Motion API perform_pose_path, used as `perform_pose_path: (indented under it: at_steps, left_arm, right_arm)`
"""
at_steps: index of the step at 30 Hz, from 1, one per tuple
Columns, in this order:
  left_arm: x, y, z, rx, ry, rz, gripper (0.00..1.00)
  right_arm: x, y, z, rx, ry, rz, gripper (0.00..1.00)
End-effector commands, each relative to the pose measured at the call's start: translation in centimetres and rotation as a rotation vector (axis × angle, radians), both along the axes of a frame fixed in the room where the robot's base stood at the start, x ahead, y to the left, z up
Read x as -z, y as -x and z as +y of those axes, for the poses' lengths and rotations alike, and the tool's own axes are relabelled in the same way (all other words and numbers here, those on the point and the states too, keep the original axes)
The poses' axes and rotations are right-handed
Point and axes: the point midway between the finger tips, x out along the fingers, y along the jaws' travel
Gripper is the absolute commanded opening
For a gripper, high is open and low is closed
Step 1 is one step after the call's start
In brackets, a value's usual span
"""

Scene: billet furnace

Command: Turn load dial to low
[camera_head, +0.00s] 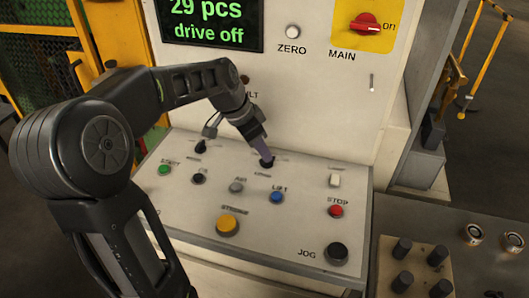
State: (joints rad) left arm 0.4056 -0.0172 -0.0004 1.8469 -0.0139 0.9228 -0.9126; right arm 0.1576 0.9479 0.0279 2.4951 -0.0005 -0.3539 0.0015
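A small black dial (267,163) sits on the sloped panel (300,232), with a blurred label below it that I cannot read for certain. It is the dial under my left gripper (262,151). My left arm comes in from the left and reaches over the panel, its gripper pointing down at the dial. The fingertips are at the top of the dial, touching or very close. The gripper partly hides the dial, so its pointer and setting cannot be made out. Whether the fingers are closed around it is not clear. My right gripper is not in view.
Close around are another black knob (200,147), a blue LIFT button (277,197), a white switch (334,181), a red STOP button (336,211) and a yellow button (228,225). A black JOG button (337,252) is nearer. The display (208,22) reads "29 pcs drive off".

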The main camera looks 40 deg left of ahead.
Motion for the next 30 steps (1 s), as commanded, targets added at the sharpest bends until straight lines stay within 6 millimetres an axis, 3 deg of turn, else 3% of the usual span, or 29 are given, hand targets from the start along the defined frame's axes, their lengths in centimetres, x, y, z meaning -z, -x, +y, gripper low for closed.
perform_pose_path:
  at_steps: [6, 16, 28, 30]
  left_arm:
    - [2.4, -0.9, -0.4, -0.001, 0.001, 0.001, 0.34]
    - [2.8, -1.0, -0.5, -0.001, 0.0, 0.0, 0.34]
    - [2.8, -1.0, -0.5, -0.001, 0.0, 0.0, 0.01]
    - [2.8, -1.0, -0.5, -0.001, 0.0, 0.0, 0.0]
  right_arm:
    - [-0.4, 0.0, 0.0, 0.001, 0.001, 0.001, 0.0]
    - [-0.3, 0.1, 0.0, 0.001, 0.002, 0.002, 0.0]
    - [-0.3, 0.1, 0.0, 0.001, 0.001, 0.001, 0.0]
    - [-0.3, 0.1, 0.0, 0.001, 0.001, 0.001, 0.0]
